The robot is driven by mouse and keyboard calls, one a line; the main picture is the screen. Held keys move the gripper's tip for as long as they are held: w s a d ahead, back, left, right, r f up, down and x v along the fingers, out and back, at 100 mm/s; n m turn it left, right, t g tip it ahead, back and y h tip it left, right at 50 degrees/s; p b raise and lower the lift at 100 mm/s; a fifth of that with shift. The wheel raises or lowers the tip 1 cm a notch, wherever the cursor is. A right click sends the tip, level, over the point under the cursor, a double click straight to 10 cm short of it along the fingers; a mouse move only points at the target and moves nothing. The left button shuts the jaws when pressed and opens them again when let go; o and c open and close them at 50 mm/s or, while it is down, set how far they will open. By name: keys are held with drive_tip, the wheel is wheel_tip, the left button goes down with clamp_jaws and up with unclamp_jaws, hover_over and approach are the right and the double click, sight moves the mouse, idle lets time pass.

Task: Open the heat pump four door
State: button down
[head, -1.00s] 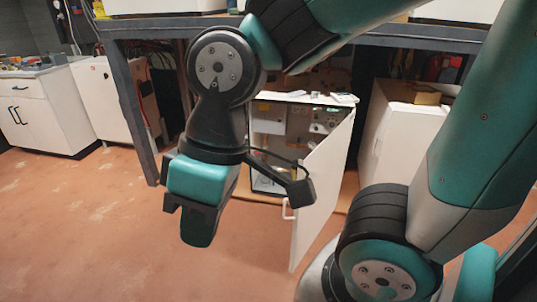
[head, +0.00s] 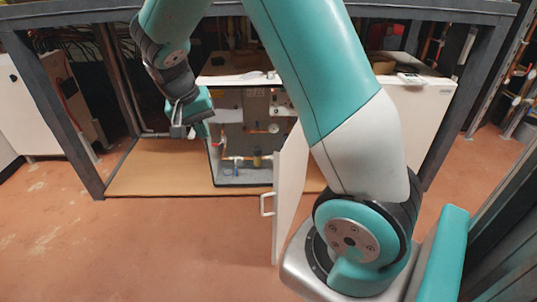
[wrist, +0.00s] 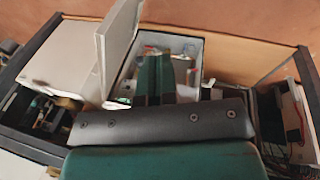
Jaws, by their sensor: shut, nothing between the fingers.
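A white heat pump (head: 232,79) stands under the bench, its front open, with pipes and grey parts inside. I cannot read a number on it. Its white door (head: 289,185) is swung out wide to the right, with a white handle (head: 266,204) on its left edge. My arm hides part of the door. The door also shows in the wrist view (wrist: 117,45), left of my gripper. My gripper (head: 201,130) is shut and empty, by the cabinet's left front edge, apart from the door handle. In the wrist view its teal fingers (wrist: 167,65) reach over the opening.
Another white unit (head: 418,115) stands to the right under the bench. A dark bench frame (head: 68,110) has a leg at the left. A brown board (head: 150,170) lies under the bench. The reddish floor (head: 130,235) in front is clear at left.

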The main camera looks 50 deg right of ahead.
drive_tip(key=w+d+f+m+g+h, duration=0.25)
drive_tip(key=d+f+m, duration=0.55)
drive_tip(key=d, duration=0.5)
drive_tip(key=s+d+f, duration=0.6)
drive_tip(key=s+f, duration=0.1)
drive_tip(key=f, duration=0.1)
drive_tip(key=shift+s+g+p, duration=0.35)
drive_tip(key=shift+s+g, duration=0.05)
drive_tip(key=shift+g, duration=0.05)
drive_tip(key=shift+a+h, duration=0.1)
drive_tip(key=shift+h, duration=0.15)
